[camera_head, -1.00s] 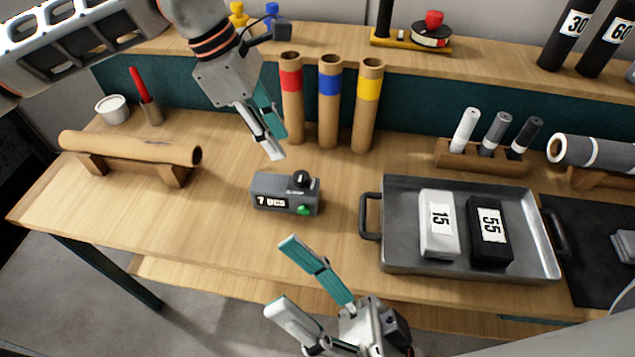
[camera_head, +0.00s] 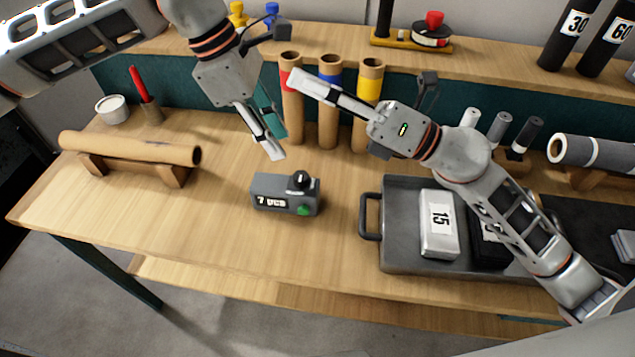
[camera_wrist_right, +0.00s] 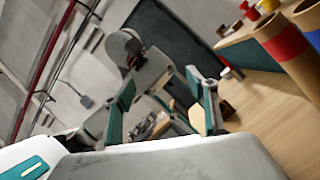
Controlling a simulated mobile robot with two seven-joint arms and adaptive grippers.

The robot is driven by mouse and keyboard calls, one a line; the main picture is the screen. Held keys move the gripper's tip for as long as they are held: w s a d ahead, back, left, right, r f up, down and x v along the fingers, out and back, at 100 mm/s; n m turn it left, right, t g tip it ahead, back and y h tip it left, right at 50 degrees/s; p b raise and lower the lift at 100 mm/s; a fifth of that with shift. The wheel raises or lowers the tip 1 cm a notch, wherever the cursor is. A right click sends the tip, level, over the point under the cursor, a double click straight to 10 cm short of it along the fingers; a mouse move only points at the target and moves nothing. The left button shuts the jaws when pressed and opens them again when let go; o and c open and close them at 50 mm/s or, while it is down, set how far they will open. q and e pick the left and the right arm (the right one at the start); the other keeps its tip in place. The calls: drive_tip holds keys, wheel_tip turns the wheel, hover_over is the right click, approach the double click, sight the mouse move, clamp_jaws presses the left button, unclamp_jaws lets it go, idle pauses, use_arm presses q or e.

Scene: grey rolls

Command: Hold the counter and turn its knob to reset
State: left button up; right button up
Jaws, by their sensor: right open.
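The counter (camera_head: 270,190) is a small grey box on the table's middle. Its display reads like "7 pcs". A black knob (camera_head: 301,179) sits on its top, and a green button (camera_head: 304,210) is on its front. My left gripper (camera_head: 279,146) is open and empty, pointing down above and behind the counter, apart from it. My right gripper (camera_head: 300,83) is raised higher, in front of the cardboard tubes in the picture, empty and away from the counter. Its open fingers show in the right wrist view (camera_wrist_right: 160,75); the counter cannot be made out there.
Cardboard tubes with red, blue and yellow bands (camera_head: 329,110) stand behind. A metal tray (camera_head: 400,255) with labelled blocks lies right of the counter, partly behind my right arm. A brown roll (camera_head: 130,147) rests on a wooden stand at left. Table around the counter is clear.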

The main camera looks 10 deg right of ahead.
sight(300, 176)
drive_tip(key=f+n+g+h, duration=0.1)
drive_tip(key=f+n, duration=0.1)
drive_tip(key=f, duration=0.2)
drive_tip(key=f+n+g+h, duration=0.1)
drive_tip(key=f+n, duration=0.1)
drive_tip(key=f, duration=0.2)
drive_tip(key=f+n+g+h, duration=0.1)
drive_tip(key=f+n, duration=0.1)
drive_tip(key=f, duration=0.3)
drive_tip(key=shift+w+g, duration=0.25)
drive_tip(key=shift+g, duration=0.15)
drive_tip(key=f+n+h, duration=0.1)
drive_tip(key=f, duration=0.2)
drive_tip(key=s+f+n+g+h, duration=0.1)
drive_tip(key=f, duration=0.2)
drive_tip(key=f+n+h, duration=0.1)
drive_tip(key=f, duration=0.2)
drive_tip(key=shift+s+d+n+g, duration=0.2)
drive_tip(key=shift+d+n+g, duration=0.1)
drive_tip(key=shift+g, duration=0.1)
drive_tip(key=shift+h, duration=0.3)
drive_tip(key=shift+x, duration=3.85)
drive_tip(key=shift+c, duration=0.5)
